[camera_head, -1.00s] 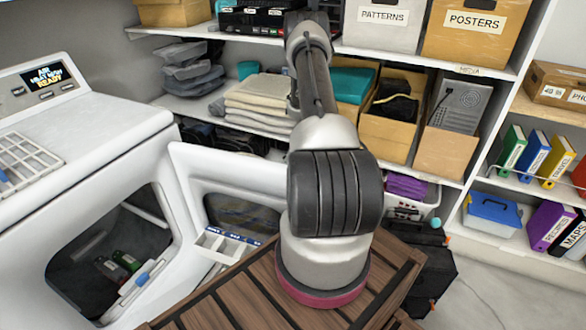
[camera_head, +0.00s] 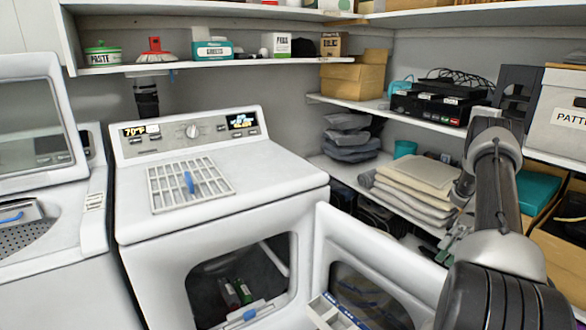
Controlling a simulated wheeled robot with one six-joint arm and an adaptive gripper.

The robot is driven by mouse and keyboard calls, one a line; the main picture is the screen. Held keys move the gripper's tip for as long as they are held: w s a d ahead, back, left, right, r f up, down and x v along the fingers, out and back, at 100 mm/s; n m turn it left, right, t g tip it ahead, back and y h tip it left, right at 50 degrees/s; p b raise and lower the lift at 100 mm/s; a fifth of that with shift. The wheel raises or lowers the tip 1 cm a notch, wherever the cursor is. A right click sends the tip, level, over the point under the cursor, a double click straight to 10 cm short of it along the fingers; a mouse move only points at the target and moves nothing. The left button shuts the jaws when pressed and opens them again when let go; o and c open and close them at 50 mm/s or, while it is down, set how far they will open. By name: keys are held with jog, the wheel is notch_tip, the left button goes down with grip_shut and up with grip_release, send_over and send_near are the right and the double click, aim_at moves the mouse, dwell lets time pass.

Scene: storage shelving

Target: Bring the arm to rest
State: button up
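My arm (camera_head: 497,190) stands at the right of the head view. Its dark forearm runs up and away, and the far part bends back down toward the folded towels (camera_head: 415,188). My gripper (camera_head: 452,246) seems to hang low beside the forearm, in front of the shelf and near the open dryer door. It is small and partly hidden, so I cannot tell whether its fingers are open or shut, or whether it holds anything.
A white dryer (camera_head: 225,215) stands at centre with its door (camera_head: 362,255) open toward my arm. A grey rack (camera_head: 190,184) lies on its top. A washer (camera_head: 50,225) is at left. Shelves (camera_head: 410,117) with boxes and a black device (camera_head: 433,108) line the back and right.

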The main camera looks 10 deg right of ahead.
jog(key=a+r+m+t+h, duration=0.1)
jog(key=a+r+h, duration=0.35)
jog(key=r, duration=0.65)
jog(key=a+r+m+t+h, duration=0.1)
jog(key=a+r+h, duration=0.4)
jog(key=r, duration=0.5)
jog(key=s+a+r+m+t+h, duration=0.1)
jog(key=s+a+r+t+h, duration=0.1)
jog(key=s+a+r+t, duration=0.2)
jog(key=s+a+r+m+t+h, duration=0.2)
jog(key=s+a+r+t, duration=0.2)
jog(key=s, duration=0.5)
jog(key=shift+s+a+r+m+t, duration=0.15)
jog(key=shift+s+a+m+t, duration=0.2)
jog(key=shift+a+t, duration=0.7)
